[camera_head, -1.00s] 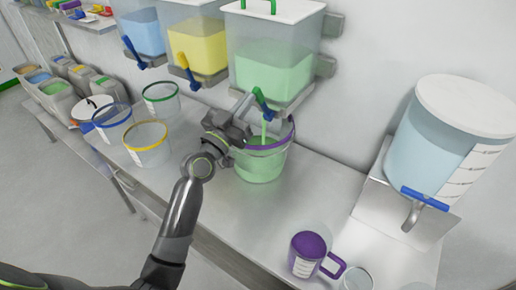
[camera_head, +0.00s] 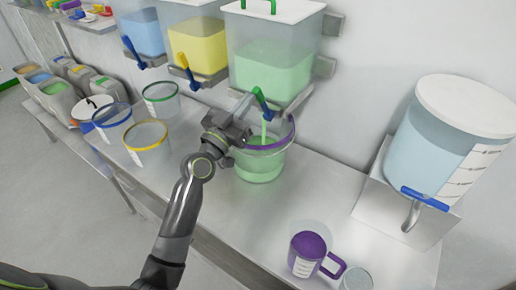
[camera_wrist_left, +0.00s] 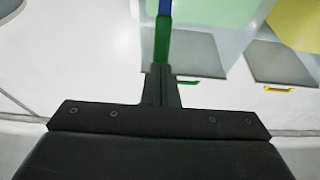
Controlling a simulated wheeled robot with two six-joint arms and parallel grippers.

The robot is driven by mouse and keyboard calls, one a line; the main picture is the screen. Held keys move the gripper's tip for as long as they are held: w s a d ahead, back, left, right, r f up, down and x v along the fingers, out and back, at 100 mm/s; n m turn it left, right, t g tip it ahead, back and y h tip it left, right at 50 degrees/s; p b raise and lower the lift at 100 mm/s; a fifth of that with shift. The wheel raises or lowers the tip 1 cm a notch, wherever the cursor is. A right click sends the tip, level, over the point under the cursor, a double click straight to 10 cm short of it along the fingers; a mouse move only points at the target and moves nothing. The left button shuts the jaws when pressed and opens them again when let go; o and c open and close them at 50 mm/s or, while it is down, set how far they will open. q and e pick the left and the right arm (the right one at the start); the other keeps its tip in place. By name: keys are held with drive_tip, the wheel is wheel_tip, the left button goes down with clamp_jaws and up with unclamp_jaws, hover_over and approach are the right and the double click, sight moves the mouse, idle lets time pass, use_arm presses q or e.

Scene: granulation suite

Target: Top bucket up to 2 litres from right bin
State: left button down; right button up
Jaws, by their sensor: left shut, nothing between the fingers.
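The right bin (camera_head: 272,70) is clear with a green handle on its lid and holds green material. Below it sits its blue and green lever (camera_head: 263,103). A green stream falls into the bucket with the purple rim (camera_head: 260,165), which stands on the bench and holds green material; its volume marks cannot be read. My left gripper (camera_head: 243,104) is shut and empty, just left of the lever. In the left wrist view the shut fingers (camera_wrist_left: 160,85) point at the lever (camera_wrist_left: 162,38); whether they touch it I cannot tell. My right gripper is out of view.
Bins with yellow (camera_head: 200,45) and blue material hang to the left. Several empty buckets stand on the bench, one with a yellow rim (camera_head: 147,143). A purple mug (camera_head: 307,250) stands in front, and a large drum (camera_head: 450,130) at right. The mid-right bench is clear.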

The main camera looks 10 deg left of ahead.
use_arm(q)
drive_tip(key=shift+b+v, duration=0.75)
drive_tip(key=shift+v, duration=0.75)
